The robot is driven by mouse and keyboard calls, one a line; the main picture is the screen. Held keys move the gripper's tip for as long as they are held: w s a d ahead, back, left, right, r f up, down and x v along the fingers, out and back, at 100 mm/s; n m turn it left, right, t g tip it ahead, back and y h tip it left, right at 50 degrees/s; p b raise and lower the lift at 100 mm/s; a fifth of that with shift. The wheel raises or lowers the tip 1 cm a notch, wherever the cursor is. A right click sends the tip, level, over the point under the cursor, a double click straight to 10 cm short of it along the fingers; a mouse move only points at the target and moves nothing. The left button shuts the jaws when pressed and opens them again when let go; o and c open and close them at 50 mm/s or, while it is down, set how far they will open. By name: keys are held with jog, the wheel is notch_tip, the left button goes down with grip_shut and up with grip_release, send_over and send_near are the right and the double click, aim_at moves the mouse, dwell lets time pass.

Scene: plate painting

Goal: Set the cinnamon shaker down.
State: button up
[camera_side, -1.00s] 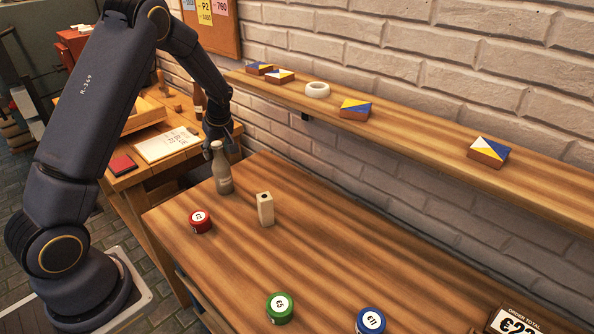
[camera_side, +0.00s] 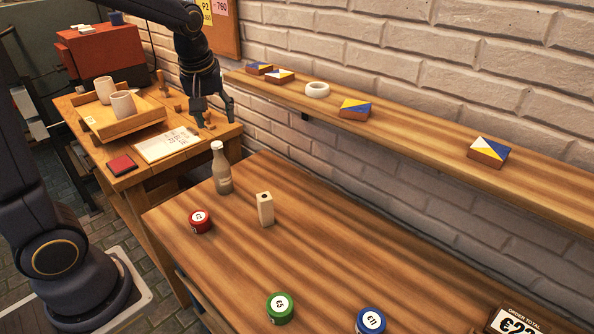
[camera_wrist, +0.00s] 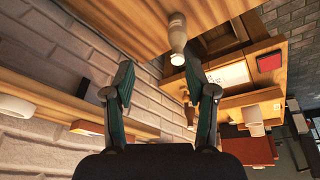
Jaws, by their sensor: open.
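A grey-brown bottle with a pale cap (camera_side: 221,168) stands upright on the wooden table; it appears to be the cinnamon shaker, though no label is readable. It also shows in the wrist view (camera_wrist: 178,38), beyond my fingers and apart from them. My gripper (camera_side: 214,120) is open and empty, above and behind the bottle, near the wall. In the wrist view my gripper (camera_wrist: 160,80) has its two fingers spread wide with nothing between them.
A pale upright block (camera_side: 265,209) and a red tin (camera_side: 200,221) stand near the bottle. Green (camera_side: 280,307) and blue (camera_side: 371,320) tins stand at the front. A wall shelf (camera_side: 420,131) holds painted blocks. A side table (camera_side: 128,181) holds a tray with cups (camera_side: 150,123).

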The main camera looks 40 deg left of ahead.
jog(key=s+d+r+m+t+h, duration=0.2)
jog(key=s+d+m, duration=0.8)
jog(key=s, duration=0.5)
jog(key=shift+d+r+m+t, duration=0.4)
jog(key=shift+d, duration=0.5)
